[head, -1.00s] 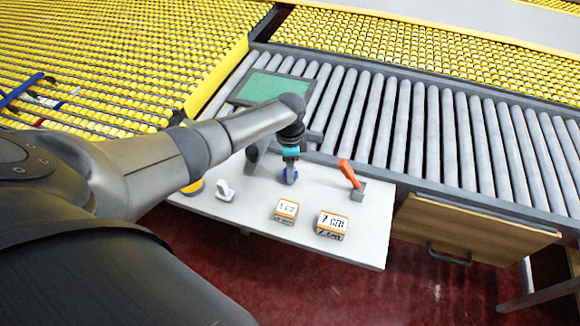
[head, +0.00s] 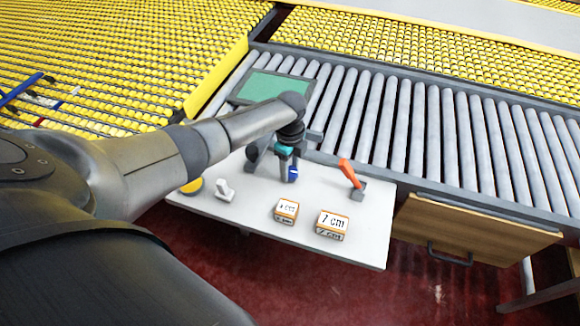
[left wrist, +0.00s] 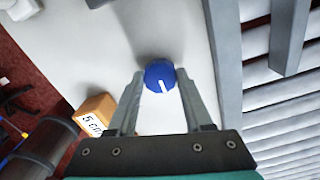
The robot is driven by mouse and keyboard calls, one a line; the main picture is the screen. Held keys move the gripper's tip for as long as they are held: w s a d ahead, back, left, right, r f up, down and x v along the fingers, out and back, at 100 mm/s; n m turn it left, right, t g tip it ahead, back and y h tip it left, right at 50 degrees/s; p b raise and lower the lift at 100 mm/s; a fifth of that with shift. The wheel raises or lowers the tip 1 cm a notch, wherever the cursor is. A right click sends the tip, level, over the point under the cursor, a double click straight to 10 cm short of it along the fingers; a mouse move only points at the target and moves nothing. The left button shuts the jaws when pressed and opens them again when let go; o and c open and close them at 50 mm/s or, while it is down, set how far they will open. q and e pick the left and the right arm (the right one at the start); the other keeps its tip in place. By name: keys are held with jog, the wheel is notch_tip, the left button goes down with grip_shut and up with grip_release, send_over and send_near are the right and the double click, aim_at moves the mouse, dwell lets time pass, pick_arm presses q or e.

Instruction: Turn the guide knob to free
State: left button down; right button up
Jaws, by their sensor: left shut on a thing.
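The guide knob (left wrist: 160,75) is round and blue with a white pointer line on its face. In the left wrist view it sits between the fingertips of my left gripper (left wrist: 157,82), which is shut on its sides. The white line points down toward the gripper's palm, slightly right. In the head view my left gripper (head: 288,172) reaches down to the white panel (head: 250,205), and the blue knob (head: 293,174) shows partly beside it. Any markings around the knob cannot be made out. My right gripper is not in view.
Near the knob stand an orange lever (head: 350,173), a 7 cm block (head: 332,225), another labelled block (head: 286,210), a white switch (head: 225,190) and a yellow button (head: 192,187). Behind are grey rollers (head: 400,120) and a green screen (head: 268,87). A wooden drawer (head: 470,233) is at right.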

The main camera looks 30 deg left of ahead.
aim_at(290, 171)
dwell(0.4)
pick_arm(q)
jog(key=shift+c, duration=1.5)
grip_release()
notch_tip(290, 171, up, 15)
jog(key=p, duration=0.3)
jog(key=shift+r, duration=0.15)
